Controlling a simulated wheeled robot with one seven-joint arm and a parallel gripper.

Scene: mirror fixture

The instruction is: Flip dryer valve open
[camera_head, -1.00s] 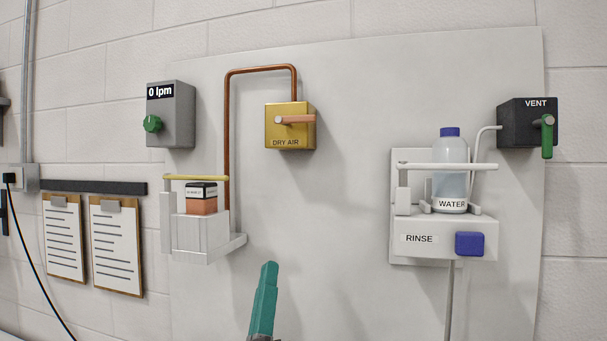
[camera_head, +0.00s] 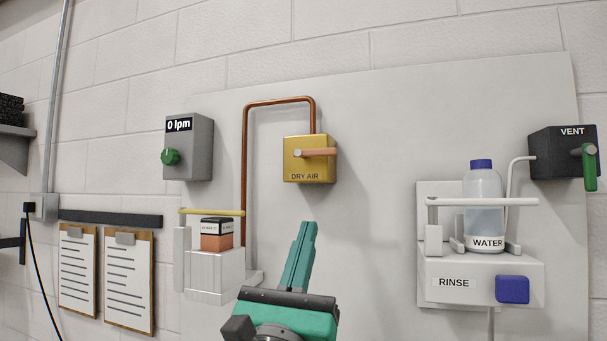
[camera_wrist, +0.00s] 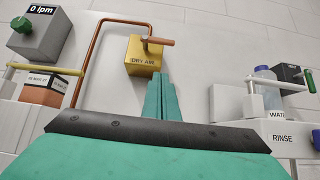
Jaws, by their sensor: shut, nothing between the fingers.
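The dryer valve is a yellow box (camera_head: 309,170) labelled DRY AIR on the wall panel. Its orange-pink handle (camera_head: 318,153) lies level and points right. The box also shows in the wrist view (camera_wrist: 144,60), with its handle (camera_wrist: 160,41) above the fingers. My gripper (camera_head: 308,226) is teal, with its fingers shut together and empty. In the head view it is below the yellow box, pointing up, and looks apart from it. In the wrist view the fingertips (camera_wrist: 161,76) appear just below and right of the box.
A copper pipe (camera_head: 245,180) runs up and over to the yellow box. A grey box reading 0 lpm (camera_head: 189,147) and a small holder (camera_head: 213,277) are left. A rinse station (camera_head: 481,282) with a water bottle (camera_head: 484,212) and a black VENT box (camera_head: 562,153) are right.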

